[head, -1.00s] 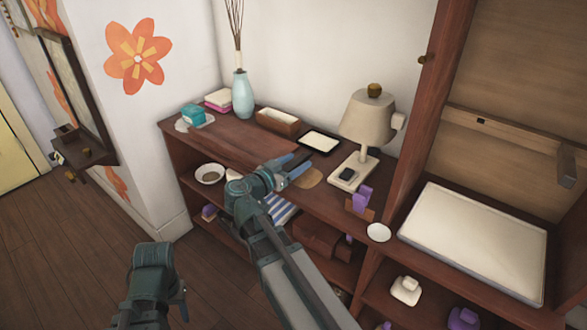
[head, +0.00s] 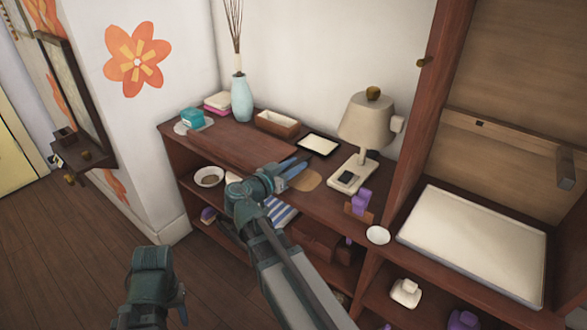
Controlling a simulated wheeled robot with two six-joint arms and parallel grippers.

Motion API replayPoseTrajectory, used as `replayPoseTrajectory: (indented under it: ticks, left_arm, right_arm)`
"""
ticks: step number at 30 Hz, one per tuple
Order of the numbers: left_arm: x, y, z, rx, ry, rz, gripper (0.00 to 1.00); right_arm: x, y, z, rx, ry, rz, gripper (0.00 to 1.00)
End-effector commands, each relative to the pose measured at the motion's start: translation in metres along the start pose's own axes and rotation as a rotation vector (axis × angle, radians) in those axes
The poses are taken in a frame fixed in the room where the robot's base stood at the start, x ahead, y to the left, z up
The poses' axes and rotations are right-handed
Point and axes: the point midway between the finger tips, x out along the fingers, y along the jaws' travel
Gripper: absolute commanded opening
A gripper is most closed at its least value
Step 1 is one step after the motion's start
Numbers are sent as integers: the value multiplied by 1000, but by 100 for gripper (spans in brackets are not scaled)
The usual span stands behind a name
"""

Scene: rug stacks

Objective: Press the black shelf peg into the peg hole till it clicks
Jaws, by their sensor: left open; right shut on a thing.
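The black shelf peg cannot be made out apart from the gripper. A small dark hole (head: 482,125) shows in the wooden rail at the back of the tall cabinet at right; I cannot tell if it is the peg hole. My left gripper (head: 157,318) is open and low at the bottom left, over the floor, away from the shelf.
The shelf top holds a lamp (head: 368,120), a black-framed tablet (head: 319,145), a brown box (head: 277,124), a blue vase (head: 242,97) and a purple object (head: 361,201). A white bowl (head: 377,235) and large white tray (head: 475,245) are at right. Floor at left is clear.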

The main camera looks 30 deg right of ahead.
Motion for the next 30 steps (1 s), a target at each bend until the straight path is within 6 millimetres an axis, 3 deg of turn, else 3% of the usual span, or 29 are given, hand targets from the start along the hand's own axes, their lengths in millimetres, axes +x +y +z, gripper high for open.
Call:
replayPoseTrajectory:
  ticks: [8,24,30]
  left_arm:
    - [-13,-1,1,2,0,0,50]
    - [-88,-10,6,-6,-4,-7,50]
    - [-100,-12,7,-9,-5,-7,50]
  right_arm:
    - [-2,0,-13,0,0,0,0]
    - [-13,0,-88,0,0,0,0]
    - [-15,0,-100,0,0,0,0]
